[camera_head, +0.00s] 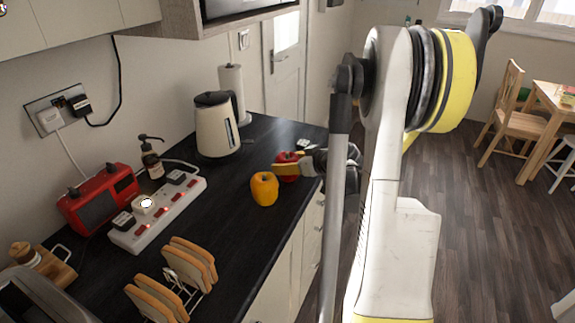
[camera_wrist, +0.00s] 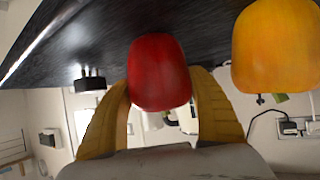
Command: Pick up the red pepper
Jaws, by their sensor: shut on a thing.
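The red pepper (camera_head: 287,169) is at the right edge of the dark countertop in the head view, partly hidden by my gripper. In the wrist view the red pepper (camera_wrist: 159,72) sits between the two yellow fingers. My gripper (camera_head: 289,168) reaches in from the right and is shut on the red pepper; it also shows in the wrist view (camera_wrist: 160,95). Whether the pepper touches the counter is hard to tell.
A yellow pepper (camera_head: 264,189) stands close beside the red one, also in the wrist view (camera_wrist: 276,46). A kettle (camera_head: 216,124), power strip (camera_head: 158,214), red radio (camera_head: 99,199) and bread rack (camera_head: 184,288) stand on the counter (camera_head: 222,232). The counter in front of the yellow pepper is clear.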

